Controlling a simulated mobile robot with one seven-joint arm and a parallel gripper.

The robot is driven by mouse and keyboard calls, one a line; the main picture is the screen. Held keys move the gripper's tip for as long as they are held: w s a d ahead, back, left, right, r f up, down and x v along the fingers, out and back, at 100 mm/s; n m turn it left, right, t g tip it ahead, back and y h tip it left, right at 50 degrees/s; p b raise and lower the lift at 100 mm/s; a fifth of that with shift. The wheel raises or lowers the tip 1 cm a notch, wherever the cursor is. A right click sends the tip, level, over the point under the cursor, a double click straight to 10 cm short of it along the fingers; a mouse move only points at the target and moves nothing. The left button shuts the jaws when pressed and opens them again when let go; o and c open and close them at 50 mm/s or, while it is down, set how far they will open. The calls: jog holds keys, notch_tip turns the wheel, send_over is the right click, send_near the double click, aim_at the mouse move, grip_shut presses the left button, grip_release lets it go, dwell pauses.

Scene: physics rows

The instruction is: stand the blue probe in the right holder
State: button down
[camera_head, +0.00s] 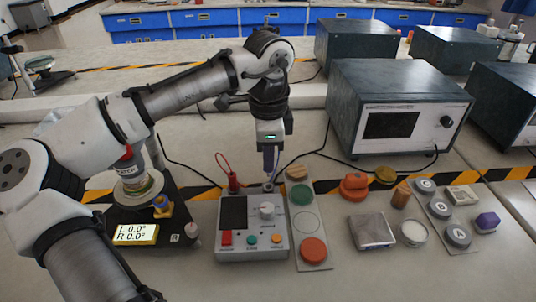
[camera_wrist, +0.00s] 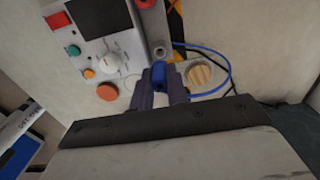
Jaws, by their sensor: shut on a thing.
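The blue probe (camera_wrist: 159,72) is between the fingers of my gripper (camera_wrist: 160,92), which is shut on it. A blue cable (camera_wrist: 228,65) loops to the right in the wrist view. The right holder (camera_wrist: 161,52) is a small grey ring at the corner of the grey meter (camera_head: 235,240). It looks open in the wrist view, with the probe's end close to it; I cannot tell if they touch. In the head view my gripper (camera_head: 270,160) points down just above the right holder (camera_head: 268,187). The red probe (camera_head: 233,182) stands upright at the meter's left holder.
A black stand with a lit display (camera_head: 136,234) is at left. A large instrument box (camera_head: 395,115) stands behind. Several small items lie at right.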

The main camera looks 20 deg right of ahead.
aim_at(268, 175)
notch_tip(268, 175, down, 2)
jog(key=shift+f+b, duration=0.1)
jog(key=shift+b, duration=0.7)
jog(key=shift+r+p, duration=0.2)
jog(key=shift+p, duration=0.4)
jog(key=shift+f+b, duration=0.45)
jog(key=shift+f, duration=1.25)
dwell(1.6)
jog(key=c, duration=1.3)
grip_release()
jog(key=shift+o, duration=0.5)
jog(key=shift+o, duration=0.7)
